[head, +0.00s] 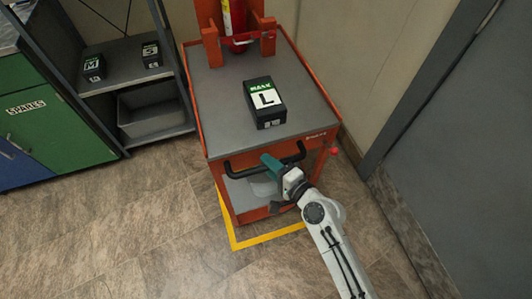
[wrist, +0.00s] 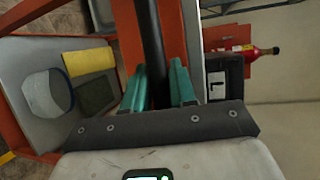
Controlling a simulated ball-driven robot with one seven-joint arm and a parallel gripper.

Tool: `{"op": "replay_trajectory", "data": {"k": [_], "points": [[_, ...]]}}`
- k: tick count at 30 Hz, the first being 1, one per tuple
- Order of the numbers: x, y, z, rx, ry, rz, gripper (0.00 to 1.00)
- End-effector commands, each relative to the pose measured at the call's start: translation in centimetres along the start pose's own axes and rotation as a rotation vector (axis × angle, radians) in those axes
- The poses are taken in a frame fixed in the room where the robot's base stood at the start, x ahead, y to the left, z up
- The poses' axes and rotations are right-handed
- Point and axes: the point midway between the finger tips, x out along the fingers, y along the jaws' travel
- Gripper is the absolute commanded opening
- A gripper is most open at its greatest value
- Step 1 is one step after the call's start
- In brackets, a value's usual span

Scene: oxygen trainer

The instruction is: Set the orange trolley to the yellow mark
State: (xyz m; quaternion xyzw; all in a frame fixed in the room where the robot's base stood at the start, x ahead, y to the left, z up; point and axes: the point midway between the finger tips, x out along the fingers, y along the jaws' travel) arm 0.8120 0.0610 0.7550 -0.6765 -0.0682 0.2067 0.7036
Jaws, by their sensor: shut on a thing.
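The orange trolley (head: 222,110) stands in the middle of the head view, against the back wall, with a grey top and a black handle (head: 238,174) on its near side. My gripper (head: 271,163) is shut on this handle; in the wrist view the black bar runs between the teal fingers (wrist: 160,82). The yellow mark (head: 265,238) is a taped outline on the floor. Its left and near edges show beside and in front of the trolley's base; the remainder is hidden under the trolley. The trolley appears over the mark, but I cannot tell how exactly it is lined up.
A black box marked L (head: 265,103) and a red cylinder (head: 234,20) in a holder ride on the trolley. Left stand a grey shelf (head: 122,60) with M and S boxes, and a green cabinet (head: 55,130). A grey door (head: 460,130) is right. The near-left floor is clear.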

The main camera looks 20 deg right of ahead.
Motion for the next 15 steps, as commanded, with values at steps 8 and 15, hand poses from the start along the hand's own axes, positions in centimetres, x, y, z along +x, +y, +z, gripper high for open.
{"op": "replay_trajectory", "data": {"k": [8,15], "points": [[-2.2,0.6,0.8,0.001,0.001,0.003,0.0],[-2.7,0.7,1.1,0.0,0.001,0.002,0.0]]}}
